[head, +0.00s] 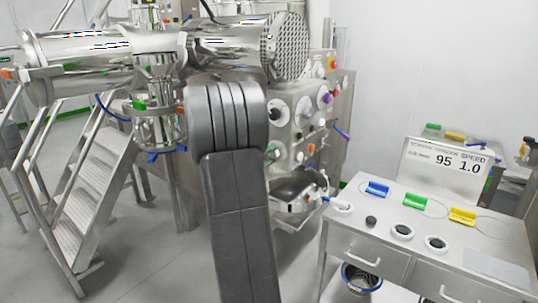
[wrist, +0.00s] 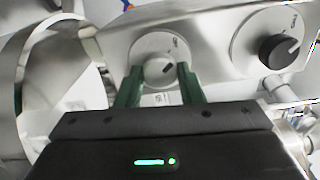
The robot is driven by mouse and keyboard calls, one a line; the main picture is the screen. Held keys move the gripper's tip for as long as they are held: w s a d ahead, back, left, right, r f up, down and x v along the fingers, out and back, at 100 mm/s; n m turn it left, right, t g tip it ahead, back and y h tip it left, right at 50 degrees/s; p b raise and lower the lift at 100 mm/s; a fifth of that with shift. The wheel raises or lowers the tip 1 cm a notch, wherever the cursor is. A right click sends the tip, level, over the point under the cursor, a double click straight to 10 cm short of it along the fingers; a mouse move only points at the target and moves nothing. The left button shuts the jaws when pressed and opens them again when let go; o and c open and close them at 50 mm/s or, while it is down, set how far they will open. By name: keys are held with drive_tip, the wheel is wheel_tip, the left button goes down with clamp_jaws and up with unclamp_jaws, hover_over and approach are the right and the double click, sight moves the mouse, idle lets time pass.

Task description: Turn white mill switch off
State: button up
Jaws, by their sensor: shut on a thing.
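The white mill switch (wrist: 158,70) is a round white knob on a pale dial plate, set in a steel panel (wrist: 205,33) in the wrist view. A dark mark on the knob slants up and to the right. The green fingers of my gripper (wrist: 158,80) stand on either side of the knob and are shut on it. In the head view my dark arm covers part of the machine's control panel (head: 297,120), and my gripper is hidden there. I cannot tell which knob in the head view is the white mill switch.
A larger black knob (wrist: 280,48) on its own dial sits close to the right in the wrist view. A steel bowl (head: 297,190) is below the panel in the head view. A steel table (head: 385,235) with colored tools stands at right, and metal stairs (head: 95,190) at left.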

drive_tip(key=shift+n, duration=0.6)
drive_tip(key=o, duration=1)
drive_tip(key=shift+a, duration=0.1)
drive_tip(key=b+v, duration=0.2)
drive_tip(key=v, duration=1.1)
drive_tip(key=shift+s+a, duration=0.2)
drive_tip(key=shift+s, duration=0.15)
drive_tip(key=shift+w, duration=0.1)
